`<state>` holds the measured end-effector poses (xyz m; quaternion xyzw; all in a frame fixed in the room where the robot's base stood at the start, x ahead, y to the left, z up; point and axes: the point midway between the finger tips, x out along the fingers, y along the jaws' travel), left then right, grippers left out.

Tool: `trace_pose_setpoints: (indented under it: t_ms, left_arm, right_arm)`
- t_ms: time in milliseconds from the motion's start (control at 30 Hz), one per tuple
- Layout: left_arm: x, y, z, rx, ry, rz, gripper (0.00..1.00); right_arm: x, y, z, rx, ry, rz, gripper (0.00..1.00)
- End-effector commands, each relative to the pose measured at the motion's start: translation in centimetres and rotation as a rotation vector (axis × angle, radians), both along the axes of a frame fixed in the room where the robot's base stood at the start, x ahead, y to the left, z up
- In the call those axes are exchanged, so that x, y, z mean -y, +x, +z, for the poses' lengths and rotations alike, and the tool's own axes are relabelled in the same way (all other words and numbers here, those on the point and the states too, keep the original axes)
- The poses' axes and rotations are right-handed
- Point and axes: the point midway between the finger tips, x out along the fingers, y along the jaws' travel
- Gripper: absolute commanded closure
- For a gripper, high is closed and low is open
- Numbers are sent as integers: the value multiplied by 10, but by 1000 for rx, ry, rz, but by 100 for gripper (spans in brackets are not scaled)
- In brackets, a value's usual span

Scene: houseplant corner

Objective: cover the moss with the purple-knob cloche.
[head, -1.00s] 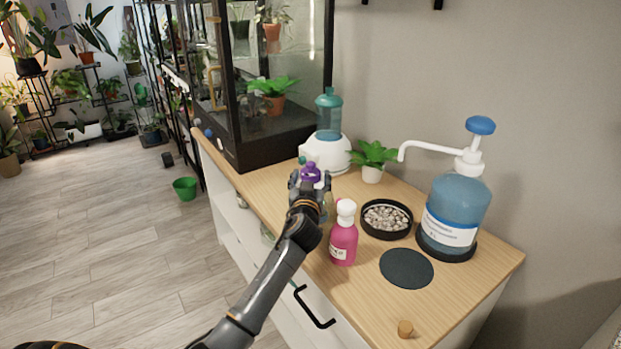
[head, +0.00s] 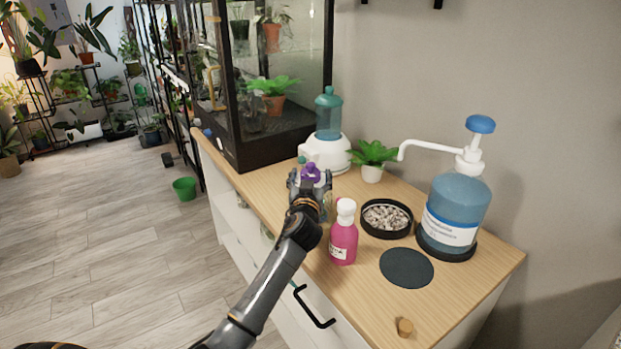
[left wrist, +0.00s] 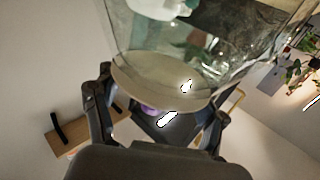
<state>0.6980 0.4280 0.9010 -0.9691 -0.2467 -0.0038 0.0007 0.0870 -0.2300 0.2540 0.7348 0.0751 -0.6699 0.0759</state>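The purple knob of the cloche (head: 311,172) shows between the fingertips of my left gripper (head: 310,182) in the head view, above the wooden cabinet top. In the left wrist view, the clear glass (left wrist: 215,45) fills the upper middle, and a bit of purple shows below its pale rounded end. The fingers of my left gripper (left wrist: 160,105) stand wide apart on either side there. Whether they press on the cloche is unclear, as is whether it rests on the top. I cannot make out the moss; my gripper and arm hide that area. My right gripper is out of view.
A pink bottle (head: 343,242) stands close right of my left gripper. Beyond are a gravel dish (head: 387,230), a blue pump bottle (head: 452,212), a small plant (head: 373,155) and a white dispenser (head: 326,153). A dark round mat (head: 407,268) is bare; a cork (head: 404,328) lies near the front.

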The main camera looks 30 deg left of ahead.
Motion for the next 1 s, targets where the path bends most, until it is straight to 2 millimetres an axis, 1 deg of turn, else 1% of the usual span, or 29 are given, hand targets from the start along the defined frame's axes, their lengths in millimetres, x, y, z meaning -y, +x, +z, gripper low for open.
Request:
trace_pose_setpoints:
  t_ms: [33,67,333,367,433,533,667,900,1000]
  left_arm:
    - [0,0,1,1,0,0,14]
    - [0,0,0,0,0,1,7]
    - [0,0,-2,-4,-2,1,7]
    - [0,-1,-7,-11,-5,2,7]
    - [0,-1,-6,-11,-5,2,7]
    - [3,-6,-6,-8,-6,1,7]
    - [12,-21,-6,-7,-6,0,7]
    - [29,-53,-4,-6,-4,0,7]
    - [34,-63,-4,-4,-5,1,7]
  right_arm:
    - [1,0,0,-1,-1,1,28]
    - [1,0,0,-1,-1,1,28]
    - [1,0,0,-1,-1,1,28]
    - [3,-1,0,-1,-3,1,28]
    - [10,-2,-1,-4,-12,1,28]
    - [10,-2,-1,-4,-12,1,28]
    - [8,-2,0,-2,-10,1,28]
    - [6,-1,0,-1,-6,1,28]
    - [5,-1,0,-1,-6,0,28]
